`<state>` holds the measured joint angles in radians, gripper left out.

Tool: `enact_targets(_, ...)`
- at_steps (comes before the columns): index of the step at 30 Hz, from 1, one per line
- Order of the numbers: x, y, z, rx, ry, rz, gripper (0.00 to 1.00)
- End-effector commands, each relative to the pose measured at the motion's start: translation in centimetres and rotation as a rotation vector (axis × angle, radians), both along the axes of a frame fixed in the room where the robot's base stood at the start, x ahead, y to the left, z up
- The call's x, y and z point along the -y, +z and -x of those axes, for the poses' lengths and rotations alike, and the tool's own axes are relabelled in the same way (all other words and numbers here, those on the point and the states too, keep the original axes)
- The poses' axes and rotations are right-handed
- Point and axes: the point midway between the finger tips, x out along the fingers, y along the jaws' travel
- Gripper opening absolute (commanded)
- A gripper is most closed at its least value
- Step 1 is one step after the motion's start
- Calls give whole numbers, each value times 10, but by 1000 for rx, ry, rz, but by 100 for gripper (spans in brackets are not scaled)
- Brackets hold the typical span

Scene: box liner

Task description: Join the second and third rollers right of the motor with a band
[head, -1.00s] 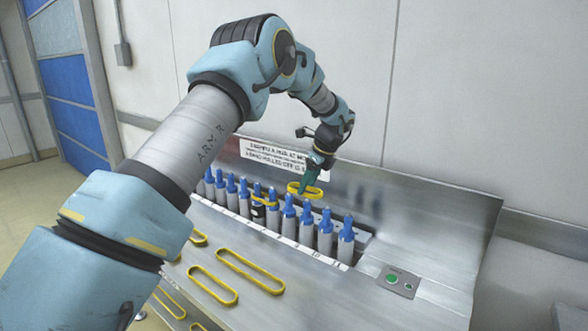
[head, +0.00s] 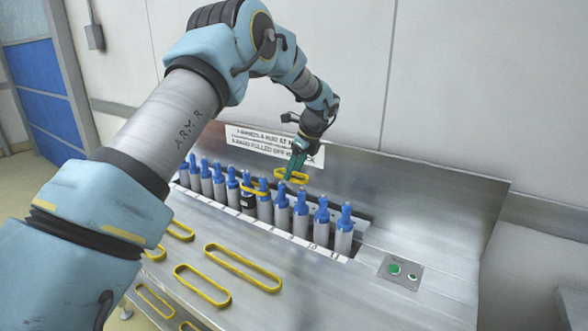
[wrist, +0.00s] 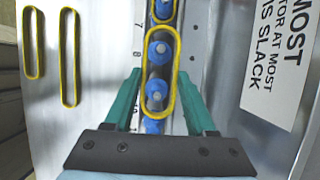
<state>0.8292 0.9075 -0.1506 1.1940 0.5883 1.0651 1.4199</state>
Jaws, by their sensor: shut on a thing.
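My gripper (head: 298,165) is shut on a yellow band (head: 291,176) and holds it flat just above the blue-topped rollers. In the wrist view the band (wrist: 177,72) is a long loop between my gripper's fingers (wrist: 158,78). Seen from above, it frames two roller tops. The black motor (head: 248,198) stands in the row with a band (head: 255,189) at its top, reaching the first roller on its right (head: 264,207). The second roller (head: 281,213) and third roller (head: 300,217) right of the motor stand beneath the held band. Contact with them is not visible.
Several loose yellow bands lie on the steel deck in front, including a long one (head: 243,268) and a shorter one (head: 202,286). A control panel with a green button (head: 394,268) is at the right. A steel back panel with a sign (head: 262,140) rises behind the row.

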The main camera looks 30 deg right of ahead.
Motion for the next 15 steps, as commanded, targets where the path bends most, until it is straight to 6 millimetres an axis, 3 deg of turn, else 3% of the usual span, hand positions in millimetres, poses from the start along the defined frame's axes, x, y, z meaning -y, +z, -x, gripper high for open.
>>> enact_targets(15,0,-36,0,0,1,0,4)
